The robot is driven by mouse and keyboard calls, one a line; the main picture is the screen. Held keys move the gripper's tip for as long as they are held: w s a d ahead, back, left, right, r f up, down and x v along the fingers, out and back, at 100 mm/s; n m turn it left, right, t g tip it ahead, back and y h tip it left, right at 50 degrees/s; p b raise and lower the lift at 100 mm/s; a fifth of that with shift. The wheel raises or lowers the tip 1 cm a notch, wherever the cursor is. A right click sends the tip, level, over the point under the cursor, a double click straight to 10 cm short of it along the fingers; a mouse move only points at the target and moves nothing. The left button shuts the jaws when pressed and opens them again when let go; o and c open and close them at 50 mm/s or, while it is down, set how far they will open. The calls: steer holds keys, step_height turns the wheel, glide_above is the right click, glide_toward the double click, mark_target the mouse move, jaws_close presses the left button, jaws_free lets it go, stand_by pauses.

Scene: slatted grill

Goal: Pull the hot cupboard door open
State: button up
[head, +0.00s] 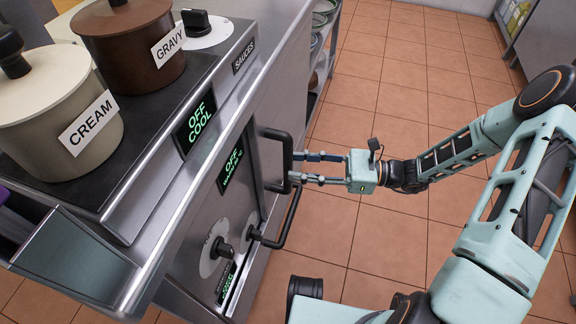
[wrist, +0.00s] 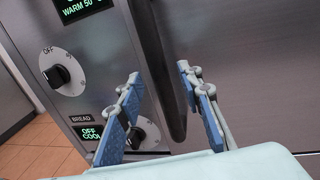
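The steel front of the unit (head: 210,205) carries two black bar handles. My gripper (head: 299,168) is at the upper handle, fingers pointing at the steel front. In the wrist view my gripper (wrist: 160,110) is open, with a dark handle bar (wrist: 165,80) running between the blue finger pads. I see gaps beside the bar; contact with it is not visible.
A cream pot (head: 40,110) and a brown gravy pot (head: 125,50) stand on the unit's top. Control knobs (head: 222,247) sit left of the handles. Shelves with dishes (head: 322,30) stand behind. The tiled floor (head: 400,240) on the right is clear around my arm.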

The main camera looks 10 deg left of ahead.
mark_target(288, 165)
steer(key=shift+s+a, duration=0.2)
steer(key=shift+a, duration=1.45)
jaws_close()
